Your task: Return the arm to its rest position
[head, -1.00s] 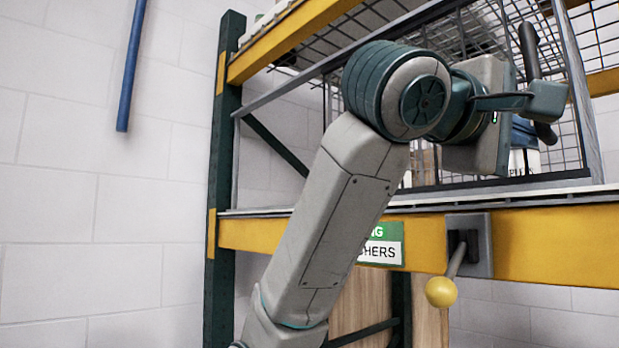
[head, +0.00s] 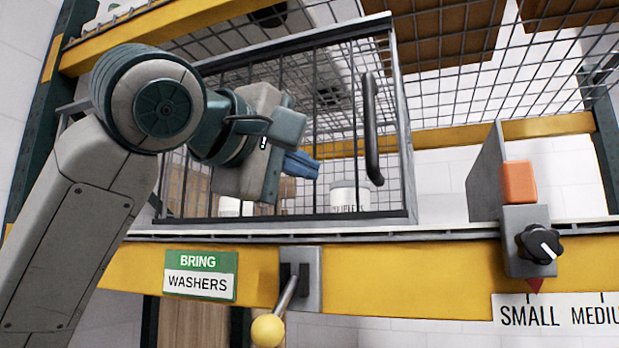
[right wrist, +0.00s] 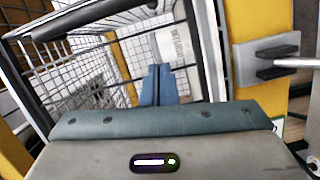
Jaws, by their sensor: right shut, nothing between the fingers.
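My right gripper (head: 303,165) is shut and empty, held in front of the wire cage door (head: 402,150) and left of its black upright handle (head: 371,128). A gap in the picture separates its blue fingers from the handle. In the right wrist view, the shut fingers (right wrist: 157,84) point towards the cage, with the dark handle (right wrist: 92,16) at the upper left. My right arm's grey links fill the left of the head view. My left gripper is not in view.
A yellow beam (head: 400,280) carries a BRING WASHERS sign (head: 201,276), a lever with a yellow knob (head: 268,331) and a dial (head: 539,244) below an orange block (head: 520,181). A white container (head: 348,197) stands behind the mesh.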

